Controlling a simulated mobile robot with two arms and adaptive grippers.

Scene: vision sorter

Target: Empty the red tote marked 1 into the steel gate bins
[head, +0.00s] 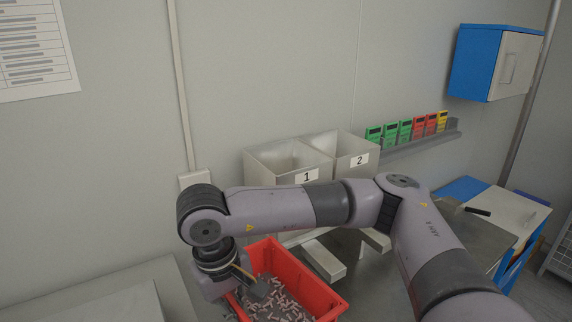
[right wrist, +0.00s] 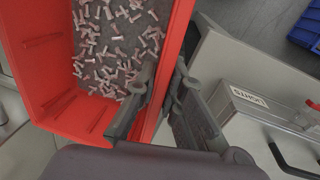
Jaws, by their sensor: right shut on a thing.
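The red tote (head: 312,284) stands on the work surface at the lower middle of the head view, holding many small pinkish bolt-like parts (head: 275,302). Its mark is not visible. In the right wrist view, the tote (right wrist: 95,122) fills the left side. My right gripper (right wrist: 165,70) is shut on the tote's side wall, one finger inside and one outside. In the head view the right gripper (head: 252,284) is at the tote's left part, partly hidden by its own wrist. Steel gate bins marked 1 (head: 307,177) and 2 (head: 360,160) stand behind the tote. My left gripper is not in view.
My right arm crosses in front of the bins. Two pale chute-like bars (head: 324,262) extend below them. A rail with green, red and yellow cards (head: 404,131) is on the wall. A blue and white cabinet (head: 497,62) hangs at right, above a worktop (head: 492,207).

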